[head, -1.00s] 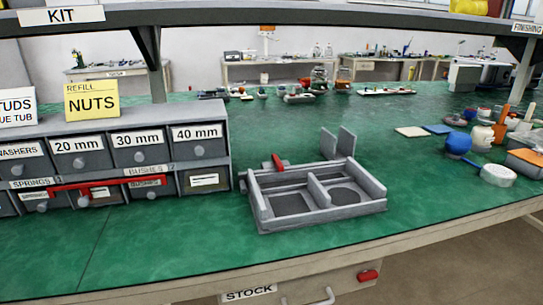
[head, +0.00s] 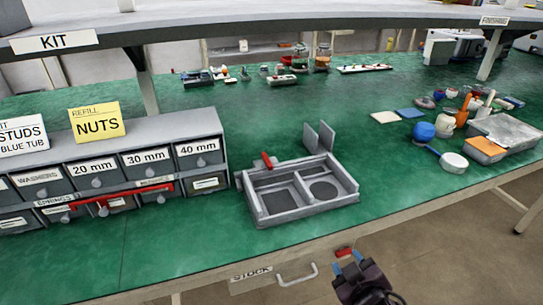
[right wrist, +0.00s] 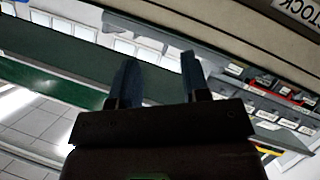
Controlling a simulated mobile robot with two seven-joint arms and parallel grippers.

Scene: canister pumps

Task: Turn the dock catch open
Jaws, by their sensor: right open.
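Two upright grey plates (head: 319,138) rise behind the dock. My right gripper (head: 348,262) is at the bottom of the head view, in front of the bench edge, well apart from the lever. Its two blue-grey fingers also show in the right wrist view (right wrist: 158,77), spread with nothing between them. My left gripper is in neither view.
A grey drawer unit (head: 150,135) with a red bar (head: 120,196) stands left of the dock. The STOCK drawer handle (head: 297,275) and a red piece (head: 343,252) are below the bench edge, near my right gripper. Tubs and a tray (head: 505,132) lie at right.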

